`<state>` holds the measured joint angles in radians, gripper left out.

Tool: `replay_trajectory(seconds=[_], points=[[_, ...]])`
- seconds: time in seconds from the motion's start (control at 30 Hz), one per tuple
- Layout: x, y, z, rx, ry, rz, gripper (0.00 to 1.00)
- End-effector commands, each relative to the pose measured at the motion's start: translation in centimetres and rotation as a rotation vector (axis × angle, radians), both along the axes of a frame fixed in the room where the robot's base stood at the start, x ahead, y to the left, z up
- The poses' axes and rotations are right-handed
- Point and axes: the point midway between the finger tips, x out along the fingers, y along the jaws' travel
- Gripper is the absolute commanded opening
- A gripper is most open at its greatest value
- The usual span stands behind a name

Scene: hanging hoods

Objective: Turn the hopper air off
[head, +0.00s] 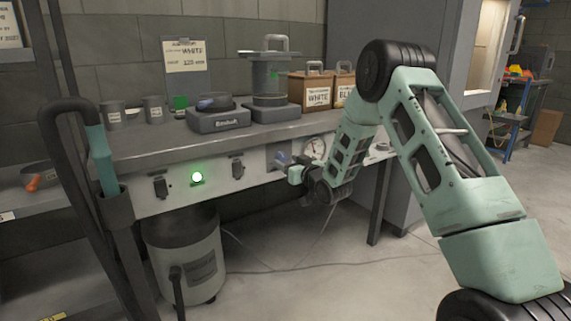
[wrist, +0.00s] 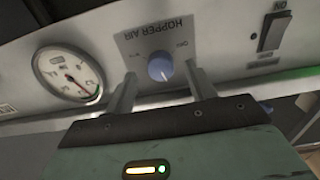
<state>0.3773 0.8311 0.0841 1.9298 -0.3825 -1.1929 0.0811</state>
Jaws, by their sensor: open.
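The hopper air knob (wrist: 160,68) is a round blue knob on the white panel, under an upside-down "HOPPER AIR" label (wrist: 160,29) in the wrist view. Its exact setting is hard to read. My gripper (wrist: 160,82) is open, with one finger on each side of the knob and a gap to both. In the head view my gripper (head: 290,172) is at the panel front, beside the blue knob (head: 281,158). I cannot tell whether the fingers touch the panel.
A round gauge (wrist: 68,74) is left of the knob and a dark rocker switch (wrist: 272,32) right of it in the wrist view. The panel also has a lit green lamp (head: 197,177). A hopper (head: 269,79) and labelled boxes (head: 311,92) stand on the bench above.

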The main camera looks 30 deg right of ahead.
Motion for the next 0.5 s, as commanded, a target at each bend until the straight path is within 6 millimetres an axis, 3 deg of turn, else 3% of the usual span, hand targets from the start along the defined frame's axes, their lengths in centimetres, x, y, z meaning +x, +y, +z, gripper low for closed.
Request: replay_trajectory(seconds=[0.2,0.5], points=[[1.9,0.1,-0.1,0.001,0.001,0.001,0.55],[2.1,0.1,0.0,0.001,0.001,0.0,0.55]])
